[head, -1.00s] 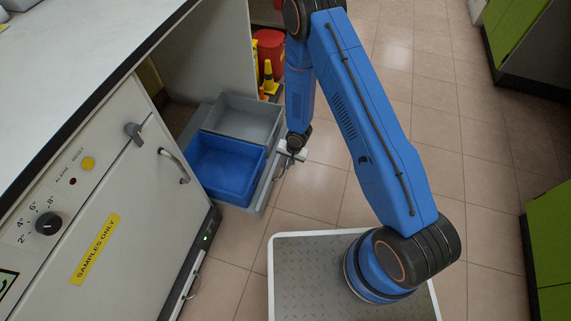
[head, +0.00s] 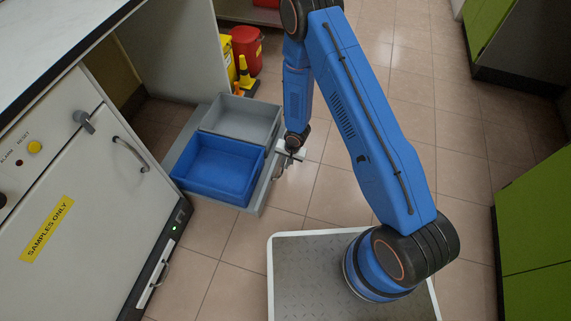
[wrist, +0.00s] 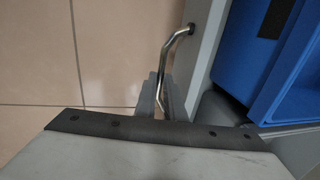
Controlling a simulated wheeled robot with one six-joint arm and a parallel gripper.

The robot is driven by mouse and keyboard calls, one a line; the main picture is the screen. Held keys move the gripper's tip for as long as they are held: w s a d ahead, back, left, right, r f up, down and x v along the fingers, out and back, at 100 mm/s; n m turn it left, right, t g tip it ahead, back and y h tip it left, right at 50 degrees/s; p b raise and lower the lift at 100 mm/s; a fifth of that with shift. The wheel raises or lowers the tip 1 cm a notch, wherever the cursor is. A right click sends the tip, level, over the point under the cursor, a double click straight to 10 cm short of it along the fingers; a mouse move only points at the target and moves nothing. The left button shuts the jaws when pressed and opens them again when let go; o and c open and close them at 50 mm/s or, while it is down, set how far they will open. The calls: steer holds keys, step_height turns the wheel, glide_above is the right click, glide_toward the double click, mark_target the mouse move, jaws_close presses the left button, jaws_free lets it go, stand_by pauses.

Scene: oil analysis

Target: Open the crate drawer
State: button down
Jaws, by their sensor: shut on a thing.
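The crate drawer (head: 259,197) is a low grey tray standing pulled out from under the counter. It holds a blue crate (head: 218,167) at the front and a grey crate (head: 243,118) behind it. My gripper (head: 287,156) is at the drawer's right-hand front side. In the wrist view my gripper (wrist: 160,98) is shut on the drawer's bent metal handle (wrist: 172,45). The drawer's grey front (wrist: 205,45) and the blue crate (wrist: 250,60) lie to the right of it. The fingertips partly hide the lower end of the handle.
A white cabinet (head: 90,190) with a "SAMPLES ONLY" label stands at the left. A red container (head: 246,48) and yellow cones (head: 244,73) stand behind the drawer. Green cabinets (head: 535,210) are at the right. The tiled floor (head: 325,190) right of the drawer is clear.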

steer(key=c, duration=1.8)
jaws_free()
steer(key=shift+c, duration=0.2)
steer(key=shift+r, duration=0.1)
steer(key=s+d+r, duration=0.1)
steer(key=d+r, duration=0.2)
steer(key=r, duration=1.3)
steer(key=shift+r, duration=0.4)
steer(key=shift+d+r, duration=0.1)
steer(key=shift+d, duration=0.05)
